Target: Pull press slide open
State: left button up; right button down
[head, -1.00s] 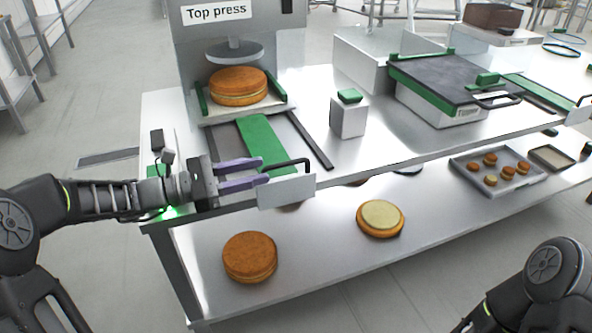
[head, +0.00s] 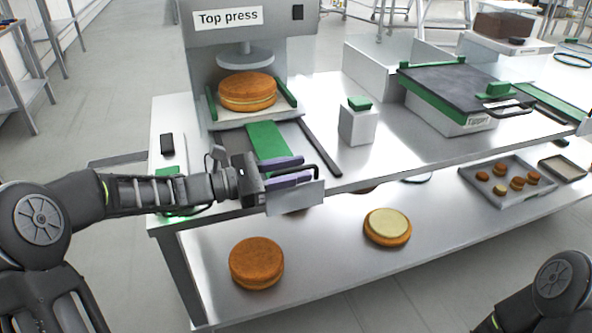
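The Top press (head: 228,18) stands at the back left of the table. Its slide is a green strip (head: 268,141) between dark rails, running toward the table's front edge. At its front end are a black bar handle (head: 312,160) and a pale front plate (head: 296,198). My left gripper (head: 298,171) has come in from the left, with its two purple fingers at the handle, one above the other with a gap between. Whether they touch the bar cannot be told. A filled round (head: 247,92) sits under the press disc. My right arm shows at bottom right; its gripper is out of view.
A small white box with a green top (head: 358,125) stands right of the slide. A flat-topped machine with green edges (head: 450,90) is further right. The lower shelf holds two large rounds (head: 257,263) (head: 388,227) and a tray of small rounds (head: 512,204).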

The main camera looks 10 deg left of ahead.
pick_arm(q)
jog(key=shift+w+d, duration=0.1)
jog(key=shift+d, duration=0.05)
jog(key=shift+c, duration=0.2)
grip_shut()
jog(key=shift+r, duration=0.15)
dwell(1.0)
